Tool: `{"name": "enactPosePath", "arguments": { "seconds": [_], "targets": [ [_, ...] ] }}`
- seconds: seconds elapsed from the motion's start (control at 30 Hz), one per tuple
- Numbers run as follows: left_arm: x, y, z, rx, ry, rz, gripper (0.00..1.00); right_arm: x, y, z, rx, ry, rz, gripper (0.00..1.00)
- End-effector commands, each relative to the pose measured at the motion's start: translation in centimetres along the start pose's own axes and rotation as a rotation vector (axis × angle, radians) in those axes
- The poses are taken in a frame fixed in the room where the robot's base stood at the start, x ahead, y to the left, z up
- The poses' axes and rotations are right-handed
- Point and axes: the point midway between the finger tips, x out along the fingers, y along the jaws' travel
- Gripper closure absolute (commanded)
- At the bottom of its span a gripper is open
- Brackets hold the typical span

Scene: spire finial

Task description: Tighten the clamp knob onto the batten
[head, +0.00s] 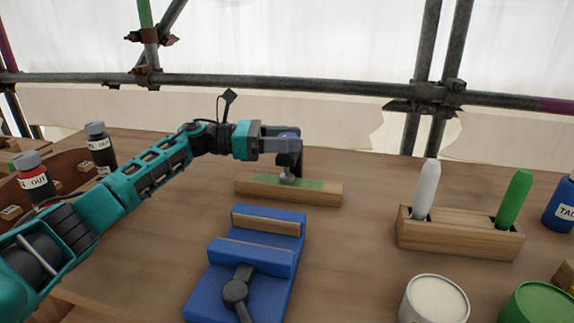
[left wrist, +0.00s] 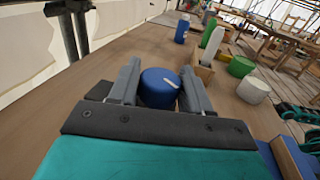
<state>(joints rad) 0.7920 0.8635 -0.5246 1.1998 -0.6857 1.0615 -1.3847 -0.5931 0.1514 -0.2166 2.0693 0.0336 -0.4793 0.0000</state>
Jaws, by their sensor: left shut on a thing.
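The wooden batten (head: 330,194) with a green strip on top lies across the bench, behind the blue vise, in the head view. The dark clamp (head: 297,160) stands over its middle, and its grey screw foot (head: 287,176) is at the green strip; I cannot tell whether it presses on it. My left gripper (head: 287,140) is shut on the blue clamp knob (left wrist: 160,86) at the top of the clamp. The knob has a white mark and sits between both fingers in the left wrist view. In the head view the fingers hide most of it.
A blue vise (head: 203,289) stands in front of the batten. A wooden block (head: 460,235) holding a white and a green marker is to the right, with a white can (head: 434,298) and a green can (head: 537,304) nearer. Bottles stand at the left. Scaffold pipes run behind.

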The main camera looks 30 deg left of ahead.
Motion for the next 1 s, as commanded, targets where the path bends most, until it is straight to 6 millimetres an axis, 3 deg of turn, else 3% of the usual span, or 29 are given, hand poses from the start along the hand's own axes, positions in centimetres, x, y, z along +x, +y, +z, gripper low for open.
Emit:
{"name": "enactPosePath", "arguments": {
  "seconds": [0.03,0.1,0.53,1.0],
  "targets": [
    [0.0,0.3,-0.6,0.005,-0.007,-0.036,0.82,1.1,0.1,1.7,0.0,0.001,0.001,0.27],
    [0.1,0.2,-0.5,0.004,-0.008,-0.092,0.82,1.7,0.1,2.5,0.0,0.0,0.001,0.27],
    [0.1,0.0,0.0,0.002,-0.007,-0.315,0.83,3.1,-0.7,3.4,0.009,-0.004,-0.024,0.27],
    [0.2,-0.1,0.2,0.003,-0.006,-0.406,0.82,3.6,-1.4,3.0,0.01,0.005,-0.043,0.27]
  ]
}}
